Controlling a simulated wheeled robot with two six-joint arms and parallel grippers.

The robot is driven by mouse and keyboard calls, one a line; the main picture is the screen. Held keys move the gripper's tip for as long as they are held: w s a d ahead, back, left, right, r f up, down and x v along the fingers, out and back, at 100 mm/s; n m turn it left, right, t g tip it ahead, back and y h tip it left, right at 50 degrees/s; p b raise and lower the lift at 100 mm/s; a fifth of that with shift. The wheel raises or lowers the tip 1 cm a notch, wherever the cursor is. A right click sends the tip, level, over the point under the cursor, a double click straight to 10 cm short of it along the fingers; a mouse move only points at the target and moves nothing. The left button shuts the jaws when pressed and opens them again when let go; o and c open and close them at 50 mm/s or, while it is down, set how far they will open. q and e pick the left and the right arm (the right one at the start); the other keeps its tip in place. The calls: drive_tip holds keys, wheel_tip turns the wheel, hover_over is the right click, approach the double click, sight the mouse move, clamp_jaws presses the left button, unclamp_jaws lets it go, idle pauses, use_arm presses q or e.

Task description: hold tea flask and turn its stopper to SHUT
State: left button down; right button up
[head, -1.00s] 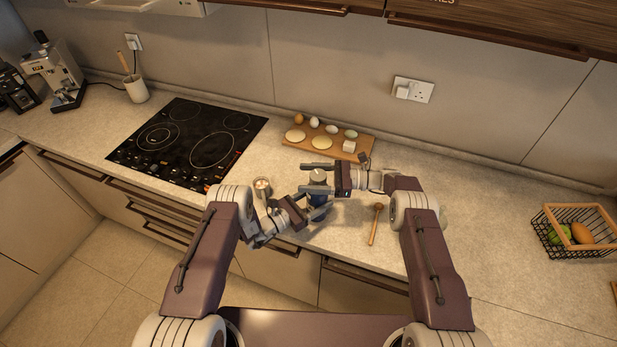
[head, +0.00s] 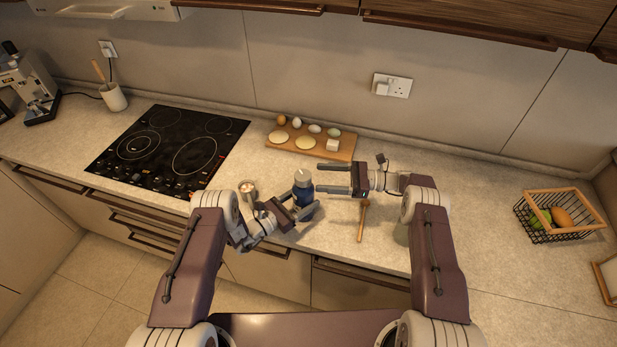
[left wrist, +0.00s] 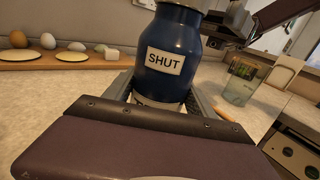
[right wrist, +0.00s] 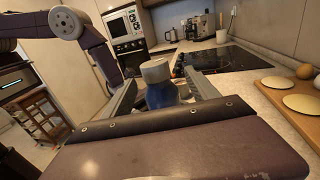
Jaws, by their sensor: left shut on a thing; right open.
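The tea flask (head: 304,198) is dark blue and stands upright on the counter with a pale grey stopper (head: 302,175) on top. My left gripper (head: 299,213) is shut on the flask's body. In the left wrist view the flask (left wrist: 178,38) shows a white label reading SHUT; a lower label is mostly hidden. My right gripper (head: 320,180) is open and empty, just right of the stopper and apart from it. In the right wrist view the stopper (right wrist: 155,70) lies ahead, between the lines of the open fingers. No mark on the stopper is readable.
A wooden spoon (head: 362,222) lies right of the flask, and a small jar (head: 247,188) stands left. Behind is a board (head: 337,154) with eggs and dough rounds. The black hob (head: 170,150) is left; a wire basket (head: 558,216) stands far right.

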sight(303, 177)
drive_tip(key=s+d+m+t+h, duration=0.1)
drive_tip(key=s+d+m+t, duration=0.2)
drive_tip(key=s+d+t, duration=0.15)
drive_tip(key=shift+g, duration=0.25)
drive_tip(key=x, duration=1.2)
drive_tip(key=shift+w+r, duration=0.2)
drive_tip(key=shift+w, duration=0.15)
drive_tip(key=c, duration=1.4)
drive_tip(key=shift+n+g+y, duration=0.4)
drive_tip(key=shift+n+g, duration=1.3)
drive_tip(key=shift+g, duration=0.6)
drive_tip(key=o, duration=1.4)
